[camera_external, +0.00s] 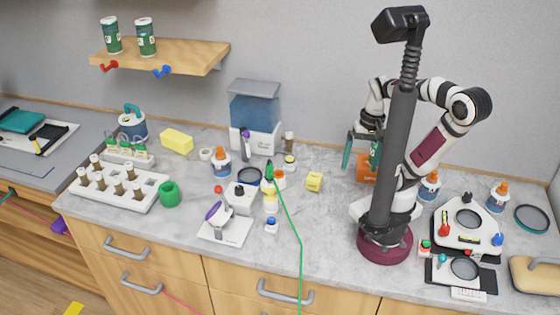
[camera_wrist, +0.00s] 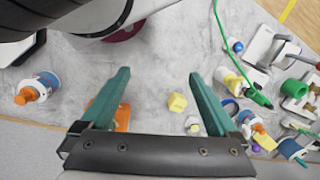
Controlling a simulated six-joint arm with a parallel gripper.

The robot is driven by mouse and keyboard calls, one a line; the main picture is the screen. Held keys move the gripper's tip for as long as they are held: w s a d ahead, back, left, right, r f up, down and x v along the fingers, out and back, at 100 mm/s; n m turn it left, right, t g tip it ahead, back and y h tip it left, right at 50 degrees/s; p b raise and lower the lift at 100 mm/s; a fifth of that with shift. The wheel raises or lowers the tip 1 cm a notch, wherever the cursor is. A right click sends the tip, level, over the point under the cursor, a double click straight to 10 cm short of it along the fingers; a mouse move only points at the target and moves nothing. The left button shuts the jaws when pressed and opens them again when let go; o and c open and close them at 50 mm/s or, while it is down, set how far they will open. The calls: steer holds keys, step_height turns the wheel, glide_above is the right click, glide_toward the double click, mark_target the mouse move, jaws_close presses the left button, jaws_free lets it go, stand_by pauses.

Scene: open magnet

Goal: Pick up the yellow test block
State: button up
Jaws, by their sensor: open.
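The yellow test block (camera_external: 314,182) is a small cube on the grey marble counter, near the middle, left of my arm. In the wrist view the yellow test block (camera_wrist: 177,102) shows between my two fingers, closer to the right one, with nothing touching it. My gripper (camera_external: 361,153) has teal fingers, is spread open and empty, and hangs above the counter to the right of and behind the block. In the wrist view my gripper (camera_wrist: 159,75) frames bare counter and the block below.
An orange holder (camera_external: 366,172) stands under my gripper. Left of the block are small bottles, a green cable (camera_external: 300,240) and a white dispenser (camera_external: 256,120). A larger yellow sponge-like block (camera_external: 176,141) lies farther left. Counter around the test block is mostly clear.

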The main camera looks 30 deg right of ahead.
step_height(320, 180, down, 3)
steer(key=w+n+g+h, duration=0.25)
steer(key=n+h, duration=0.25)
steer(key=n, duration=0.3)
steer(key=n+t+h, duration=0.7)
steer(key=n+t, duration=0.4)
steer(key=n, duration=1.2)
glide_toward(314, 179)
steer(key=shift+n, duration=0.3)
steer(key=x, duration=1.1)
steer(key=shift+w+d+f, duration=0.15)
steer(key=shift+w, duration=0.05)
steer(key=shift+t, duration=0.25)
jaws_close()
